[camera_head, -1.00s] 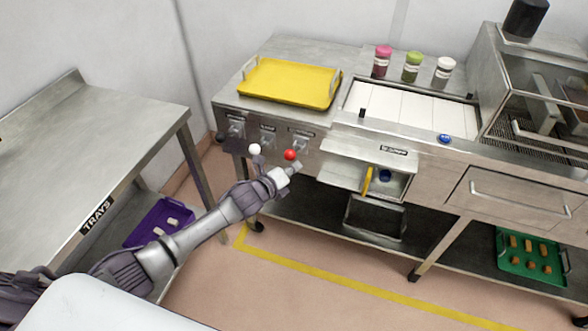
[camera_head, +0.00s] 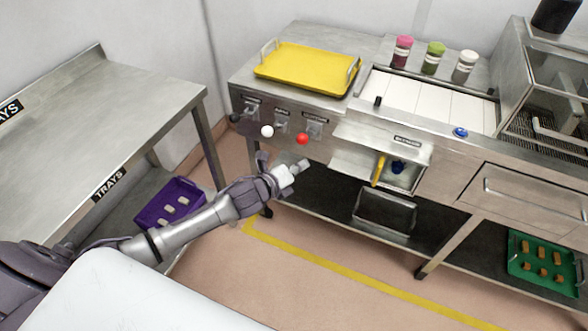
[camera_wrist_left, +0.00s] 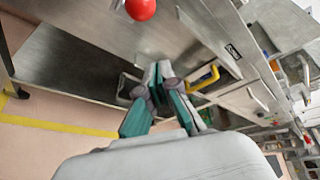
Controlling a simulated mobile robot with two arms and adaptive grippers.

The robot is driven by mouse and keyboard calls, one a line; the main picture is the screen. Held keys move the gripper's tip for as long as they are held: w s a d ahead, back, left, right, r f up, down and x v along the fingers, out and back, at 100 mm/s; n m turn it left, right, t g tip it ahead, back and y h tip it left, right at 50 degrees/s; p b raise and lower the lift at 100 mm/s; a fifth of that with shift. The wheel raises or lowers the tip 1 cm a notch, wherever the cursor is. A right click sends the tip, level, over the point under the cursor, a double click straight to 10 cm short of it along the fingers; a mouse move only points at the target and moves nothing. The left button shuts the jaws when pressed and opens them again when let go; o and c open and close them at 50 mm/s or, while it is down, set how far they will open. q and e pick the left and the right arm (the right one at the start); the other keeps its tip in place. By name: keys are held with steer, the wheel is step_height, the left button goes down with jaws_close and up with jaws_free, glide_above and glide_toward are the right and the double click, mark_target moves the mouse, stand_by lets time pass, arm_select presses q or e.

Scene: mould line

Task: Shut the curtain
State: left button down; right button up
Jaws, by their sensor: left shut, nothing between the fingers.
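Three lever knobs stick out of the front panel of the steel bench, below small labels that I cannot read: a black knob (camera_head: 235,117), a white knob (camera_head: 267,131) and a red knob (camera_head: 302,138). I cannot tell which one works the curtain, and no curtain is clearly recognisable. My left gripper (camera_head: 303,164) is shut and empty, just below and apart from the red knob in the head view. In the left wrist view, the red knob (camera_wrist_left: 140,8) shows at the top edge, above the shut fingers (camera_wrist_left: 160,68). My right gripper is not in view.
A yellow tray (camera_head: 305,69) lies on the bench top. Right of the knobs is an open compartment with a yellow handle (camera_head: 379,170). A steel table (camera_head: 120,100) stands at left, with a purple tray (camera_head: 150,212) below. Open floor lies in front of the bench.

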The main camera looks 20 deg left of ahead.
arm_select(q)
steer(key=s+r, duration=0.2)
steer(key=s, duration=0.1)
steer(key=shift+a, duration=0.35)
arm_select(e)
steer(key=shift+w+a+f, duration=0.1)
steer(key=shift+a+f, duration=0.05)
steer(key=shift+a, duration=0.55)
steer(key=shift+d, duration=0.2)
